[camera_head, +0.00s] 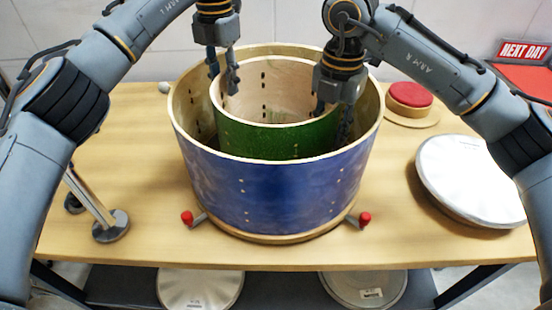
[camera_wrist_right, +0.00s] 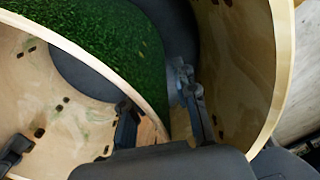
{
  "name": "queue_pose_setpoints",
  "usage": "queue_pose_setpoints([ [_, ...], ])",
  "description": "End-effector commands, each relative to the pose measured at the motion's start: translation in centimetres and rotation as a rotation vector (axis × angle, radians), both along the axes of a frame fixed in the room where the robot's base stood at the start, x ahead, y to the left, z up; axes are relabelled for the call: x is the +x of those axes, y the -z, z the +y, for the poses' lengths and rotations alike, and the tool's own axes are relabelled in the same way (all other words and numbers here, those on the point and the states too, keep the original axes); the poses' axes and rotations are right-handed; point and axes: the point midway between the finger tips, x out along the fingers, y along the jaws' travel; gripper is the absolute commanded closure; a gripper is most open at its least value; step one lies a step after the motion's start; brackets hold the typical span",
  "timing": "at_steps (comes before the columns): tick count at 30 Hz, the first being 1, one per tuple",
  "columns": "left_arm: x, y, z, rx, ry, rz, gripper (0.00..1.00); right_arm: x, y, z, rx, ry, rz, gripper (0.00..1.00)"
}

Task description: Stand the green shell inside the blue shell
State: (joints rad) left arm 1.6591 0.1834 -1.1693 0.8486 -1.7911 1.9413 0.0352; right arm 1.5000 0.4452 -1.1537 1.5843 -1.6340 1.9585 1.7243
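The blue shell (camera_head: 270,195) stands upright on the table, open end up. The green shell (camera_head: 262,140) is inside it, upright, its pale rim roughly level with the blue rim. Its lower part is hidden by the blue wall, so I cannot tell whether it touches the bottom. My left gripper (camera_head: 223,80) is at the green shell's left rim, one finger on each side, apart. My right gripper (camera_head: 333,115) is at its right rim. In the right wrist view, the right fingers (camera_wrist_right: 160,112) are spread around the green wall, with a gap beside it.
A white drumhead (camera_head: 470,180) lies on the right of the table. A red round pad (camera_head: 409,95) is at the back right. Two red-tipped pegs (camera_head: 187,217) (camera_head: 365,218) flank the blue shell's front. A metal stand (camera_head: 108,222) is at the left. More drumheads lie on the shelf below.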

Motion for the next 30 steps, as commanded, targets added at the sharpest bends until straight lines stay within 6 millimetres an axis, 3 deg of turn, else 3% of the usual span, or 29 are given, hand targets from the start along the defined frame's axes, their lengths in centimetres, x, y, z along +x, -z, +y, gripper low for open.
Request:
queue_pose_setpoints([
  [1,0.0,-1.4,-0.1,0.0,0.0,-0.005,0.68,0.0,0.0,0.0,0.0,0.0,0.0,0.71],
  [6,0.0,-4.5,-0.1,0.001,0.0,-0.002,0.68,0.0,0.0,0.0,0.001,0.0,-0.001,0.71],
  [16,0.0,-6.7,0.0,0.001,0.0,0.0,0.68,0.1,-0.9,0.0,0.002,0.0,-0.003,0.71],
  [30,0.0,-6.7,0.0,0.001,0.0,0.001,0.68,0.1,-9.7,0.0,-0.001,0.002,-0.004,0.71],
])
